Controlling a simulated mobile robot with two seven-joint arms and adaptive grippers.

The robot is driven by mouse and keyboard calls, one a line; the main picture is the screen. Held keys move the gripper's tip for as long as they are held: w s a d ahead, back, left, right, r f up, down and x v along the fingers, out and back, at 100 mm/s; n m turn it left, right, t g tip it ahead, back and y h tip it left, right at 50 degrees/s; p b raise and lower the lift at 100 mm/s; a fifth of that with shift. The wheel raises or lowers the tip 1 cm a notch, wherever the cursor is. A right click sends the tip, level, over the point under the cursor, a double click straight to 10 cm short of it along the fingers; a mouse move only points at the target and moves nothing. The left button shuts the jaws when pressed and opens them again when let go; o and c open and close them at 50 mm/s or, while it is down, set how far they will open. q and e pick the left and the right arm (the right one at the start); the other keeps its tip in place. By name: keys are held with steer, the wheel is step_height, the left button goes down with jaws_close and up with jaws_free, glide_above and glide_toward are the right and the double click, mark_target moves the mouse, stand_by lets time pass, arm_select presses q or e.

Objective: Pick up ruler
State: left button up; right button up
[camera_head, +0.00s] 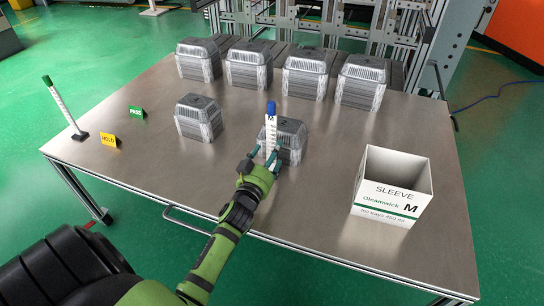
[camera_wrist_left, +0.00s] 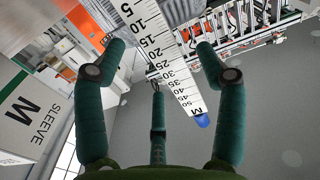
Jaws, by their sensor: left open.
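A white ruler (camera_head: 270,135) with black marks and a blue end stands roughly upright at the middle of the table, in front of a grey foil tray stack (camera_head: 289,140). My left gripper (camera_head: 265,154) is at its lower part, with teal fingers on either side of it. In the left wrist view the ruler (camera_wrist_left: 165,50) runs between the spread fingers of the open gripper (camera_wrist_left: 160,58), its blue end at lower right. Gaps show beside it; contact with the rear finger is unclear. The ruler's lower end is hidden in the head view. My right gripper is out of view.
A second ruler (camera_head: 62,105) with a green end stands tilted in a black base at left. Yellow HOLD (camera_head: 109,141) and green PASS (camera_head: 137,113) signs stand near it. A white SLEEVE box (camera_head: 392,190) is at right. Several tray stacks (camera_head: 249,66) line the back.

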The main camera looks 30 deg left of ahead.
mark_target(273, 148)
arm_select(q)
steer(key=shift+x, duration=1.6)
jaws_close()
